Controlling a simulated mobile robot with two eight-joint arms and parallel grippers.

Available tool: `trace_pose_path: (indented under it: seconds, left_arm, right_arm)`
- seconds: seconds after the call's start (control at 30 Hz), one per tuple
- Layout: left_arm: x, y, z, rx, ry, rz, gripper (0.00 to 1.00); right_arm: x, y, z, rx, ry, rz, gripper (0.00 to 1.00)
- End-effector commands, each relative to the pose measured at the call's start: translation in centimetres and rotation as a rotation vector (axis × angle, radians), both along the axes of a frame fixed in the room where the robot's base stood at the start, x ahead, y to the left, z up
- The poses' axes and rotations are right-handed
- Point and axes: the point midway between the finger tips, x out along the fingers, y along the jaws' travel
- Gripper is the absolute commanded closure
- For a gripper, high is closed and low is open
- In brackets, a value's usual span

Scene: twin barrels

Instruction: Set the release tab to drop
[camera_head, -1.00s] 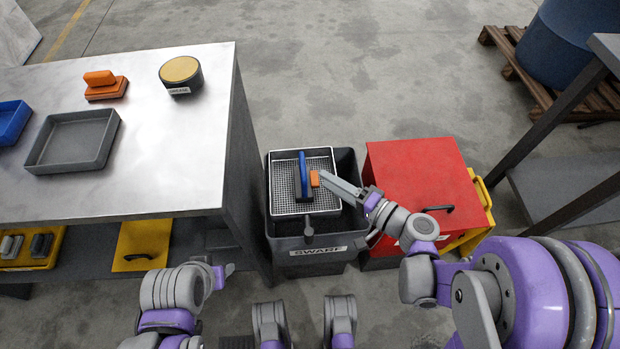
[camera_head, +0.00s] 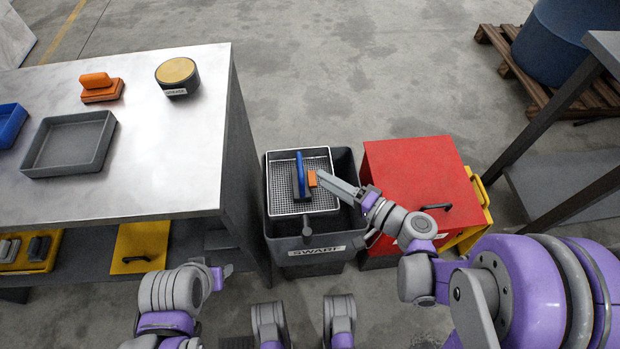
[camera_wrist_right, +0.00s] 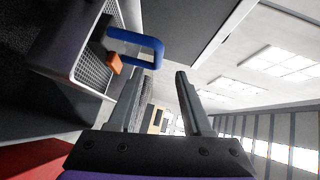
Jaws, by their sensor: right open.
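A small orange tab (camera_head: 312,179) sits beside an upright blue handle (camera_head: 300,172) on a wire-mesh basket (camera_head: 327,160); I take it to be the release tab. The basket sits in the top of a dark bin labelled SWARF (camera_head: 316,253). My right gripper (camera_head: 320,175) has its fingertips just right of the tab. In the right wrist view the fingers (camera_wrist_right: 161,74) are open with nothing between them; the orange tab (camera_wrist_right: 114,63) and blue handle (camera_wrist_right: 135,46) lie to their left. My left arm is at the bottom left; its gripper (camera_head: 222,272) does not show clearly.
Another table (camera_head: 570,190) stands at right. Open floor lies behind the bins.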

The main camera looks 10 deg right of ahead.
Motion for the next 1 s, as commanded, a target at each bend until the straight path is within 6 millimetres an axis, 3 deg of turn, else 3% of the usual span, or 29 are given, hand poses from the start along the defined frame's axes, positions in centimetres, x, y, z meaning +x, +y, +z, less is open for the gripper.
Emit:
trace_pose_path:
  seconds: [0.4, 0.57, 0.7, 1.0]
  left_arm:
    - [0.0, 0.0, 0.0, 0.0, 0.0, 0.0, 0.5]
    - [-0.1, 0.0, 0.7, 0.0, -0.002, 0.0, 0.5]
    - [-0.4, 0.0, 3.1, 0.0, -0.01, 0.0, 0.5]
    - [-0.7, 0.0, 7.4, 0.0, -0.024, 0.0, 0.5]
  right_arm:
    - [0.0, 0.0, 0.0, 0.0, 0.0, 0.0, 0.5]
    - [0.2, 0.1, 0.2, -0.065, 0.003, 0.027, 0.79]
    - [0.6, 0.0, 0.4, -0.308, 0.015, 0.13, 1.0]
    - [0.5, -3.8, 2.1, -0.85, 0.062, 0.387, 1.0]
